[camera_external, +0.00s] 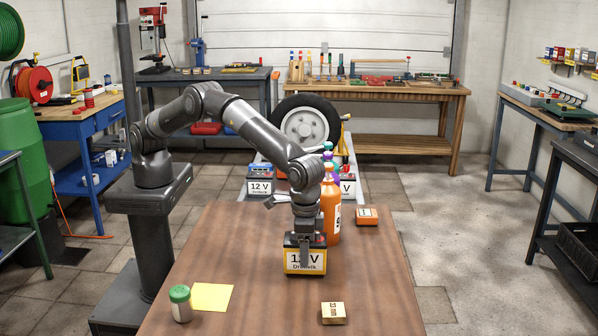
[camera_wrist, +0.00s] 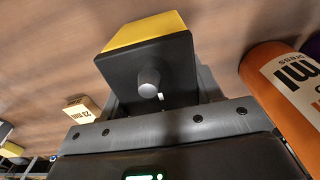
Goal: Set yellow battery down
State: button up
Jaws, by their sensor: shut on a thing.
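The yellow battery (camera_external: 305,262), black on top with a "12 V" label, is in my gripper (camera_external: 305,240) over the brown table. My gripper is shut on it from above. In the wrist view the battery (camera_wrist: 148,65) shows its black top with a round grey post and a yellow side, between the fingers of my gripper (camera_wrist: 155,100). It looks upright and close to the tabletop; I cannot tell whether it touches the table (camera_external: 240,250).
An orange bottle (camera_external: 331,212) stands just right of and behind the battery. An orange box (camera_external: 367,216) lies farther right. A small tan box (camera_external: 333,313), a green-lidded jar (camera_external: 181,304) and a yellow sheet (camera_external: 211,297) are nearer the front. The table's left middle is clear.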

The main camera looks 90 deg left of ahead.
jog(key=shift+f, duration=0.25)
jog(key=shift+f, duration=0.1)
jog(key=o, duration=1.8)
jog(key=shift+f, duration=0.1)
jog(key=shift+c, duration=0.2)
